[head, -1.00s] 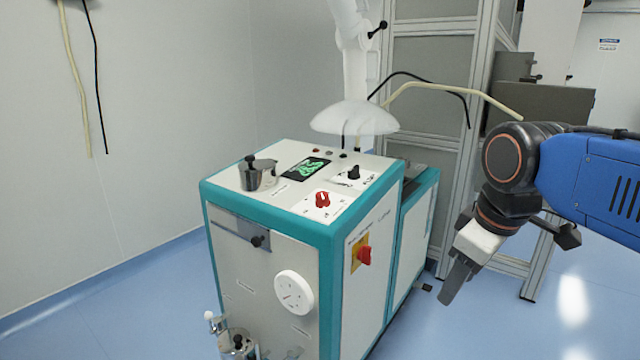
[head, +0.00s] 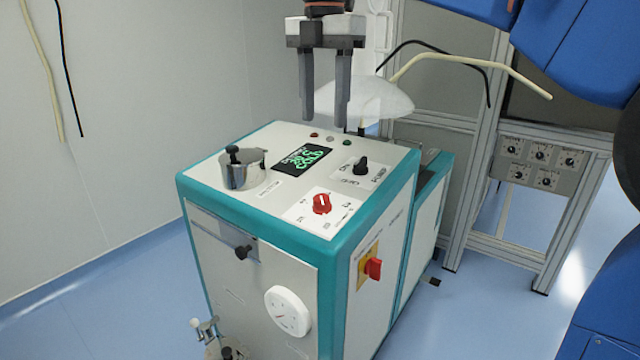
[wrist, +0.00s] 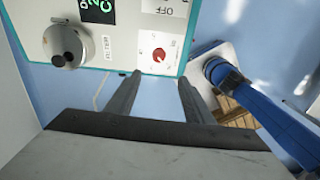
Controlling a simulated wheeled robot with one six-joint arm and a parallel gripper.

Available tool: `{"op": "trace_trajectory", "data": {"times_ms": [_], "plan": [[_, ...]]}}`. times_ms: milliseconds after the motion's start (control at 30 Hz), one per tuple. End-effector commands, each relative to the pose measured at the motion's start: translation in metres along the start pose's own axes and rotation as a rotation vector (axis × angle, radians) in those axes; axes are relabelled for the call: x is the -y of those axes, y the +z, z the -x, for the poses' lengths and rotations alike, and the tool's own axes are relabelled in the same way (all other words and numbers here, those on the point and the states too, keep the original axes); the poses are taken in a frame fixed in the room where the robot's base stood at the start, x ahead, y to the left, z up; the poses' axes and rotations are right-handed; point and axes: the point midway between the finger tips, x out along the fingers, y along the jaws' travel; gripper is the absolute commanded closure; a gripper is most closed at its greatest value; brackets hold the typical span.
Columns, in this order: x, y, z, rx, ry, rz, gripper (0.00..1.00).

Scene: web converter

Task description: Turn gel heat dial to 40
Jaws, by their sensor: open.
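A red dial (head: 321,204) sits on a white scale plate on top of the teal-edged machine (head: 345,250), near its front right corner. It also shows in the wrist view (wrist: 158,54), beyond the fingertips and between their lines. The scale numbers are too small to read. My gripper (head: 325,122) points down above the machine top, its two dark fingers apart and empty. In the wrist view my gripper (wrist: 160,76) is open, and nothing touches the dial.
The machine top also has a black knob (head: 361,166), a green-lit display (head: 303,158) and a steel pot (head: 241,168). A red switch (head: 373,268) is on its side and a white round dial (head: 288,311) on its front. A grey panel with several knobs (head: 540,160) stands right.

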Motion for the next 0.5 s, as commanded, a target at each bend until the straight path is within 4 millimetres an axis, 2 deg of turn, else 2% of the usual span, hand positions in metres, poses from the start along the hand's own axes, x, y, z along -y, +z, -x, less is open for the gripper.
{"op": "trace_trajectory", "data": {"times_ms": [167, 267, 500], "plan": [[-0.003, -0.002, -0.005, -0.002, -0.005, 0.028, 0.53], [-0.002, -0.002, -0.017, -0.002, -0.006, 0.027, 0.53], [-0.002, -0.002, -0.059, -0.003, -0.007, 0.025, 0.53]]}}
